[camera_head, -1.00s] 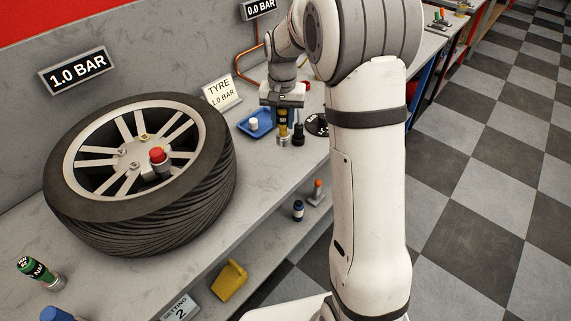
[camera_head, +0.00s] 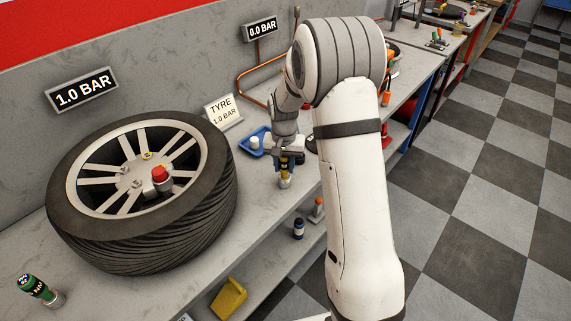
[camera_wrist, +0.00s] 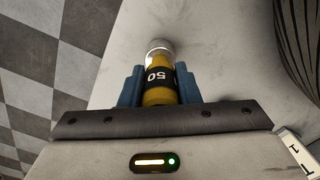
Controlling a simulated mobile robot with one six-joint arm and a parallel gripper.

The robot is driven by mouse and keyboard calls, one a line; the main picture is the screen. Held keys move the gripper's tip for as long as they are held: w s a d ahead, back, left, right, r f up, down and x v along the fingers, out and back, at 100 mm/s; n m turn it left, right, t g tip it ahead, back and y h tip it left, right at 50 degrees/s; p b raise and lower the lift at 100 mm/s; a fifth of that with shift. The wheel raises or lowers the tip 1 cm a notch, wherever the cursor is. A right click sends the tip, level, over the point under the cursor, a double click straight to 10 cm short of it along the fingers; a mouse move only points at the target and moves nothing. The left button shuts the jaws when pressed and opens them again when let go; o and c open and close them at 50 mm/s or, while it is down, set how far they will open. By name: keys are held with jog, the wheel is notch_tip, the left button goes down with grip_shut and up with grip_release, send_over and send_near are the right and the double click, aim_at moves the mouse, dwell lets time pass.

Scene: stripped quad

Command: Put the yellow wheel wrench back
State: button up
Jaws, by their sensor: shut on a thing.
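The yellow wheel wrench (camera_head: 285,174) has a yellow body, a black band and a silver end. My gripper (camera_head: 287,160) is shut on it, above the near part of the grey bench, to the right of the tyre. In the wrist view my gripper (camera_wrist: 159,88) has its blue fingers on both sides of the wrench (camera_wrist: 157,66). The band reads 50, upside down, and the silver end points away from the gripper. I cannot tell whether that end touches the bench.
The tyre and wheel (camera_head: 212,210) lie on the bench, with a red-topped piece (camera_head: 160,174) on the wheel. A blue tray (camera_head: 246,150) is behind my gripper. A lower shelf holds a yellow bin (camera_head: 229,298) and small items.

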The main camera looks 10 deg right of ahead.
jog(key=shift+f, duration=0.1)
jog(key=o, duration=1.1)
notch_tip(320, 180, up, 12)
jog(key=shift+f, duration=0.1)
jog(key=s+r+n+t, duration=0.1)
jog(key=s+r, duration=0.3)
jog(key=s, duration=0.3)
jog(key=s+r+n, duration=0.1)
jog(key=s+r, duration=0.2)
jog(key=s, duration=0.5)
jog(key=shift+s+d+f+n+t, duration=0.1)
jog(key=shift+s+f+n+t, duration=0.2)
jog(key=shift+s, duration=1.9)
jog(key=shift+s+d+f+n+t, duration=0.1)
jog(key=shift+s+f+n+t, duration=0.2)
jog(key=shift+s, duration=1.85)
jog(key=shift+s+d+f+n+t, duration=0.15)
jog(key=shift+s+n+t, duration=0.2)
jog(key=shift+s, duration=1.85)
jog(key=shift+a, duration=0.1)
